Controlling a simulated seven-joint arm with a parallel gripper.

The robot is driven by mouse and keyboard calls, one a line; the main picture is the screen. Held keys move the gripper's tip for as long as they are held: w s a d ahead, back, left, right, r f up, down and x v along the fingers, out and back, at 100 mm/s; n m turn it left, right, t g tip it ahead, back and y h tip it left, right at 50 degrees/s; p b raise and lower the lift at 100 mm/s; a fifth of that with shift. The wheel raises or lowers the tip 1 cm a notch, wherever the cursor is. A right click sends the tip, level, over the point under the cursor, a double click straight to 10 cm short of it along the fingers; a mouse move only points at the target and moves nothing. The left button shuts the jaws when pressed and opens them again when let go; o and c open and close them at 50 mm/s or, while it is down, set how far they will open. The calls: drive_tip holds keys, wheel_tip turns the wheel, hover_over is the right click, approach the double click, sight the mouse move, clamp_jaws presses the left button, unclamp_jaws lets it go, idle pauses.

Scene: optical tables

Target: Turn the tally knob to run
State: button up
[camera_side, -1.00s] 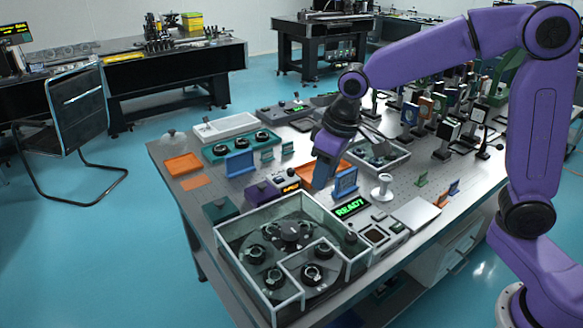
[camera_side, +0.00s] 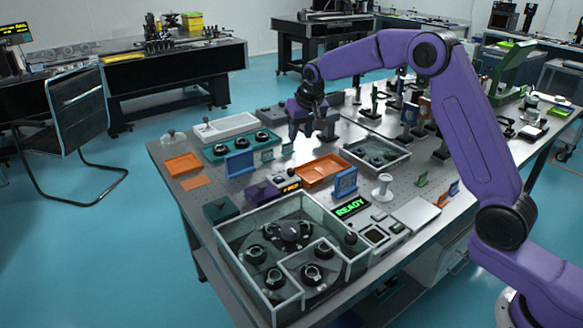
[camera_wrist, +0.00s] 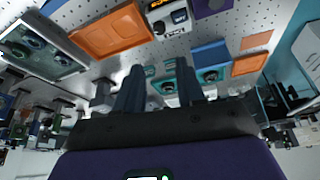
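A small box with an orange-lit display (camera_side: 291,187) sits mid-table beside a purple box (camera_side: 262,193). In the wrist view, the pale unit (camera_wrist: 170,14) at the top edge carries an orange readout and a dark round knob (camera_wrist: 158,27). I cannot read its label or confirm that it is the tally knob. My gripper (camera_side: 301,134) hangs above the table, beyond this unit and behind the orange tray. In the wrist view, my gripper's two dark fingers (camera_wrist: 160,66) are apart, with nothing held between them.
An orange tray (camera_side: 321,169) and a blue stand (camera_side: 345,183) lie near the unit. A teal tray (camera_side: 216,153) with black-ringed parts is left of my gripper. A walled clear case (camera_side: 231,262) stands in front, beside a green READY sign (camera_side: 351,207). A grey knobbed box (camera_side: 270,114) is behind.

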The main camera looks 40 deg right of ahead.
sight(291, 169)
drive_tip(key=x, duration=1.6)
drive_tip(key=shift+f, duration=0.3)
clamp_jaws()
